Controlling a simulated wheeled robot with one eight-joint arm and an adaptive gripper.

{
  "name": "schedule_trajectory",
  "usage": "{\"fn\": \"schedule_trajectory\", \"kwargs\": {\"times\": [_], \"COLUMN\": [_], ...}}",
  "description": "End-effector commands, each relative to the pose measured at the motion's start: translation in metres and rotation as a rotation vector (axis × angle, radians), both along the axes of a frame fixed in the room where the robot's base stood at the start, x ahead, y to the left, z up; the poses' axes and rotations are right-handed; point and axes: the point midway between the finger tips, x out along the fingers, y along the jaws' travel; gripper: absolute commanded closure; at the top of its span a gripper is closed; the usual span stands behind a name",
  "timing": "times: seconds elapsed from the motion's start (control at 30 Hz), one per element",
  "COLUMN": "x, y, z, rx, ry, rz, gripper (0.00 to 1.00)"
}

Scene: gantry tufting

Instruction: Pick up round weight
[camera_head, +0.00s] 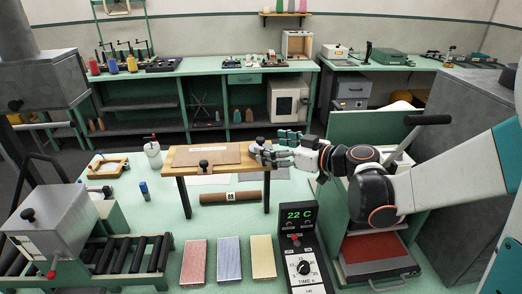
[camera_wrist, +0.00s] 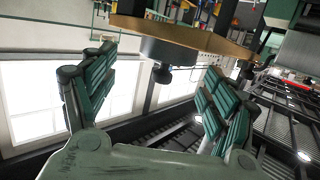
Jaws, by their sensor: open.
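A small wooden stand (camera_head: 183,172) with a flat top stands on the green table, left of my gripper (camera_head: 272,147) in the head view. The round weight, grey with a dark knob, shows in the wrist view (camera_wrist: 168,52) against the wooden top. In the head view a small grey part of it (camera_head: 256,146) shows at the stand's right end, mostly hidden by my fingers. My gripper is open, its green-padded fingers to either side of the weight in the wrist view (camera_wrist: 160,68). I cannot tell whether they touch it.
A brown board (camera_head: 208,154) lies on the stand, with a dark knob at its front edge. A brown roll (camera_head: 231,197) lies below. A green-walled machine with a red tray (camera_head: 372,248) is at right.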

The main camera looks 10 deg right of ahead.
Motion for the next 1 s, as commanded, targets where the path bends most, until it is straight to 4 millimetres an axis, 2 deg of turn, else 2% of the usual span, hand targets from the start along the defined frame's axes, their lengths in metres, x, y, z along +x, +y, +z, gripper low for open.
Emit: {"fn": "schedule_trajectory", "kwargs": {"times": [0.3, 0.57, 0.83, 0.87, 1.0], "x": [0.025, 0.028, 0.028, 0.028, 0.027], "y": [0.034, 0.035, 0.035, 0.035, 0.035], "z": [-0.010, -0.009, -0.009, -0.009, -0.009], "rx": [0.000, 0.000, 0.000, 0.000, 0.001], "ry": [0.001, 0.001, 0.001, 0.001, 0.001], "rz": [0.003, 0.000, 0.000, 0.000, 0.000], "gripper": [0.21, 0.24, 0.85, 0.89, 0.89]}}
